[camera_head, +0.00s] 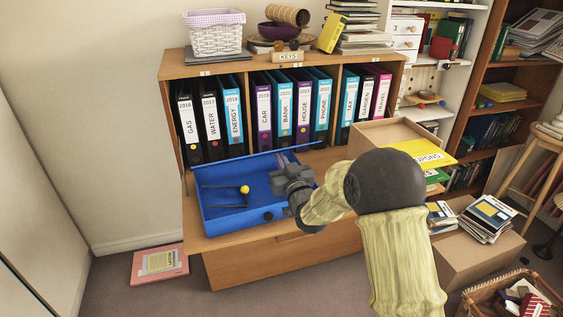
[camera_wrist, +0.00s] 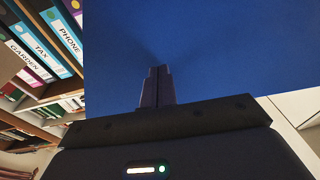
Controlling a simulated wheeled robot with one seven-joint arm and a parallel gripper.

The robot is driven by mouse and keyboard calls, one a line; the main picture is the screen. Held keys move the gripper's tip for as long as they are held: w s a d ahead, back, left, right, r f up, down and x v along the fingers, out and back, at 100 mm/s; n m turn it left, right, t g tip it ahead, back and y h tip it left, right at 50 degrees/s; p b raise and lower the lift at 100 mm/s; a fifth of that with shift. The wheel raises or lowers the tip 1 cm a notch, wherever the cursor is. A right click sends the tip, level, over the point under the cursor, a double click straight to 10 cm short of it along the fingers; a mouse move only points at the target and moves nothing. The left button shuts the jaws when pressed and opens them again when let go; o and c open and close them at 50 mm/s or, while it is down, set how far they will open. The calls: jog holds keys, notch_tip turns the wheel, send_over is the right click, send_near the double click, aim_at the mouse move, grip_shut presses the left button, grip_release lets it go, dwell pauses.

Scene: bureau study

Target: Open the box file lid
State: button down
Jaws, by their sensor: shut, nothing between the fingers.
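The blue box file (camera_head: 238,222) lies on the wooden desk surface, with its inside showing. Inside are a dark wire clip and a yellow knob (camera_head: 244,189). Its blue lid (camera_head: 240,168) appears raised at the back, its thin top edge reaching right past my gripper; its exact angle is hard to tell. My gripper (camera_head: 283,158) is shut and empty over the right part of the box, in front of the lid. In the wrist view a blue surface, apparently the lid (camera_wrist: 210,50), fills the upper middle. The shut fingertips (camera_wrist: 158,72) point at it; contact is unclear.
Labelled binders (camera_head: 262,115) stand in the shelf behind. An open cardboard box (camera_head: 385,133) and a yellow coupons folder (camera_head: 428,155) are to the right. A basket (camera_head: 215,35) and books sit on top. A pink folder (camera_head: 160,263) lies on the floor.

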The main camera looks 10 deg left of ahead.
jog(key=shift+w+a+r+p, duration=0.25)
jog(key=shift+w+a+r, duration=0.15)
jog(key=shift+w+r, duration=0.25)
jog(key=shift+w+a+r+p, duration=0.25)
jog(key=shift+w+a+r, duration=0.15)
jog(key=shift+w+r, duration=0.15)
jog(key=shift+w+a+r, duration=0.2)
jog(key=shift+w+a+r+p, duration=0.3)
jog(key=shift+w+a+r, duration=0.15)
jog(key=shift+w, duration=0.2)
jog(key=shift+w+a+r, duration=0.5)
jog(key=shift+w+a, duration=0.1)
jog(key=shift+w, duration=0.35)
jog(key=shift+a, duration=0.1)
jog(key=shift+p+x, duration=0.6)
jog(key=shift+x, duration=1.4)
jog(key=shift+r, duration=0.2)
